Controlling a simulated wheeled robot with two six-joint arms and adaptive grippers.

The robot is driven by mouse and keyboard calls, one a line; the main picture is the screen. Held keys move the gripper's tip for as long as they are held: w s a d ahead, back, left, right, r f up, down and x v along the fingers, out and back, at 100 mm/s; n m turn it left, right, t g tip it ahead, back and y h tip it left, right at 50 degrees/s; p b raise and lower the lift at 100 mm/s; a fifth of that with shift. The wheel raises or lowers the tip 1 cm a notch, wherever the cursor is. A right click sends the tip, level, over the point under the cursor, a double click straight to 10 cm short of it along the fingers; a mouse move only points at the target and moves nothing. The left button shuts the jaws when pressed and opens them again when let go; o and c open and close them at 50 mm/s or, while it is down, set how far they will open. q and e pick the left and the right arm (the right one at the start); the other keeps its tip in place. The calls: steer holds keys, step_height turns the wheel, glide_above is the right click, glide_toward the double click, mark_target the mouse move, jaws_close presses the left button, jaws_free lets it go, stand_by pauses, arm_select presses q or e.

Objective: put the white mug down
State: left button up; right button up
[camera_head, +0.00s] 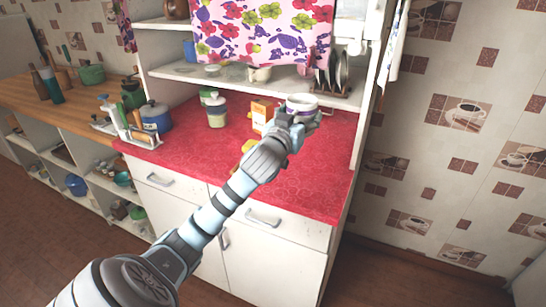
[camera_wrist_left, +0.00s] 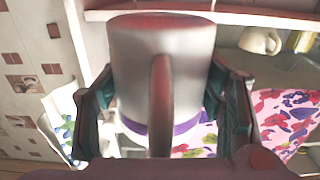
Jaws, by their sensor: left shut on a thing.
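The white mug (camera_head: 301,101), with a purple band near its rim, is in my left gripper (camera_head: 298,117), over the right part of the red oilcloth counter (camera_head: 310,187). In the left wrist view the mug (camera_wrist_left: 165,70) fills the middle, its handle facing the camera and the picture upside down. The fingers of my left gripper (camera_wrist_left: 163,110) are shut on its two sides. The mug's base looks reddish from the cloth; I cannot tell the exact gap beneath it. My right gripper is not in view.
An orange-and-white box (camera_head: 261,115) stands just left of the mug. A lidded white-and-green jar (camera_head: 216,111) and a blue pot (camera_head: 156,117) stand farther left. A shelf (camera_head: 225,75) with a hanging floral cloth (camera_head: 265,32) is behind.

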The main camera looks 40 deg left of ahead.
arm_select(q)
step_height(320, 180, down, 18)
steer(key=b, duration=0.4)
steer(key=shift+f, duration=0.2)
steer(key=o, duration=1.4)
steer(key=shift+r, duration=0.1)
